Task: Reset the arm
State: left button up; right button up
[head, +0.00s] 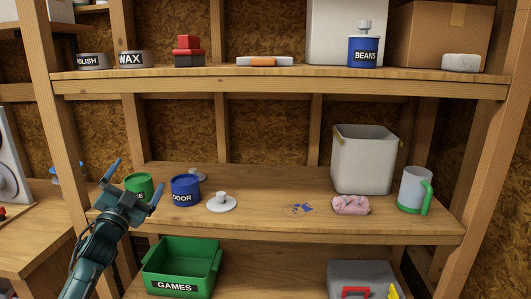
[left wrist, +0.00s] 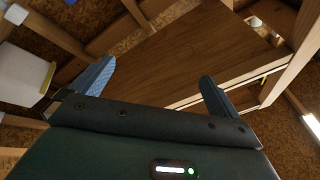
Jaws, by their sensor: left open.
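My left gripper (head: 135,182) is open and empty, with its two blue fingers spread apart. In the head view it is raised in front of the left end of the middle shelf, near a green can (head: 140,187) that it partly covers. I cannot tell if it touches the can. In the left wrist view the open fingers (left wrist: 152,85) have nothing between them, and a wooden board fills the space beyond. My right gripper does not show in either view.
A green crate (head: 181,265) stands below. A wooden post (head: 62,120) rises left.

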pick_arm(q)
jog(key=a+f+n+g+y, duration=0.3)
jog(key=f+n+g+y, duration=0.15)
jog(key=f+n, duration=0.4)
jog(key=s+d+f+m+g+h, duration=0.1)
jog(key=s+d+f, duration=0.3)
jog(key=f, duration=0.3)
jog(key=s+d+f+m+g+h, duration=0.1)
jog(key=s+d+f+g+h, duration=0.2)
jog(key=f, duration=0.4)
jog(key=s+d+f+g, duration=0.1)
jog(key=s+d+f, duration=0.3)
jog(key=s, duration=0.6)
jog(key=s+d+f+g+h, duration=0.1)
jog(key=s+d+f, duration=0.3)
jog(key=s, duration=0.7)
jog(key=s+d+f+g+h, duration=0.1)
jog(key=s+d+f, duration=0.3)
jog(key=s, duration=0.6)
jog(key=shift+s+d, duration=0.2)
jog(key=shift+d, duration=0.65)
